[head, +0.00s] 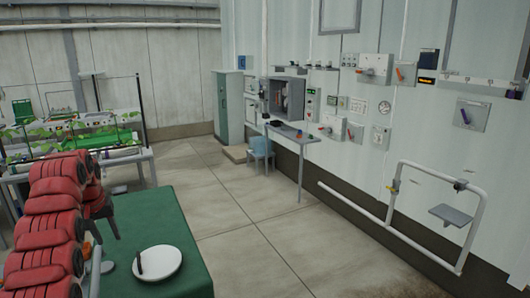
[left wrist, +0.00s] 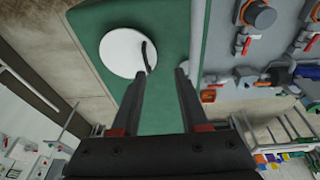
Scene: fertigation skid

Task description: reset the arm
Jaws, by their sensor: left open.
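My left arm, red and segmented, comes in from the left in the head view. The plate also shows in the left wrist view (left wrist: 120,52), beyond the fingertips. My right gripper is not in view.
A plant bench (head: 145,155) stands at the back left. A wall with valves, gauges and switch boxes (head: 374,69) runs along the right, with a white pipe loop (head: 440,168) low on it. A narrow shelf table (head: 295,133) stands by the wall. The middle floor is clear.

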